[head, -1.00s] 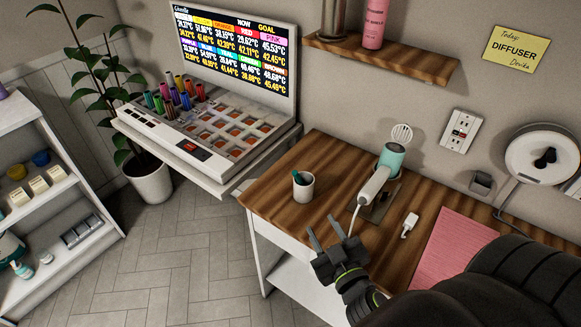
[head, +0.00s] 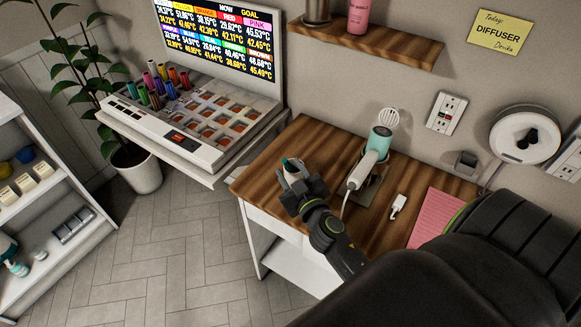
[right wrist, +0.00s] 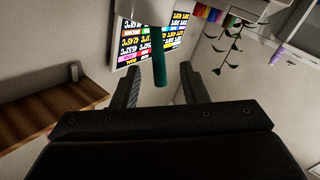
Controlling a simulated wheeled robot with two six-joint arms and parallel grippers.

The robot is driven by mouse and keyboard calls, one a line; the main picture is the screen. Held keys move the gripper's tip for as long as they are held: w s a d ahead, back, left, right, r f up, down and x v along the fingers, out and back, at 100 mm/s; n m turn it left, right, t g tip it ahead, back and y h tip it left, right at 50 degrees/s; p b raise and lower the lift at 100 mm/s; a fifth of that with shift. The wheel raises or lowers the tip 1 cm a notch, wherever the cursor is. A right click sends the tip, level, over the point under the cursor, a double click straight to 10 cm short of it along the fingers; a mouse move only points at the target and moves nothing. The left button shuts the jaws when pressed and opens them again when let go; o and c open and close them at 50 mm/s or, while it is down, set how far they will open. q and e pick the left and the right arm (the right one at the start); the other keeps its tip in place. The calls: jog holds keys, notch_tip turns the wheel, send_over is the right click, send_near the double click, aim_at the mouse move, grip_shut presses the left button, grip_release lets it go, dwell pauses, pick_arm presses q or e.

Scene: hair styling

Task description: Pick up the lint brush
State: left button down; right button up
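A white cup (head: 293,170) stands on the wooden table with a teal stick-like handle (head: 286,161) poking out of it; I take this handle to be the lint brush, but its head is hidden in the cup. In the right wrist view the picture is upside down: the cup (right wrist: 150,10) is at the top and the teal handle (right wrist: 160,68) points down between my fingers. My right gripper (head: 291,178) is at the cup in the head view, partly covering it. Its two fingers (right wrist: 161,72) are spread with a gap on both sides of the handle. My left gripper is out of view.
A teal-and-white hair dryer (head: 378,143) in a holder stands right of the cup on the wooden table (head: 319,141). A small white plug (head: 398,204) and a pink sheet (head: 437,213) lie further right. A roller station (head: 196,122) stands to the left, and a shelf (head: 368,42) hangs above.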

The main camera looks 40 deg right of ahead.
aim_at(289, 167)
jog(key=w, duration=0.1)
jog(key=w+d, duration=0.1)
jog(key=w, duration=0.2)
jog(key=shift+w+d+f, duration=0.15)
jog(key=shift+w+f, duration=0.15)
jog(key=shift+f, duration=0.05)
jog(key=shift+w, duration=0.35)
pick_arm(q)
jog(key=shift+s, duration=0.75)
pick_arm(e)
jog(key=shift+s, duration=0.1)
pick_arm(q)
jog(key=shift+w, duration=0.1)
pick_arm(e)
grip_shut()
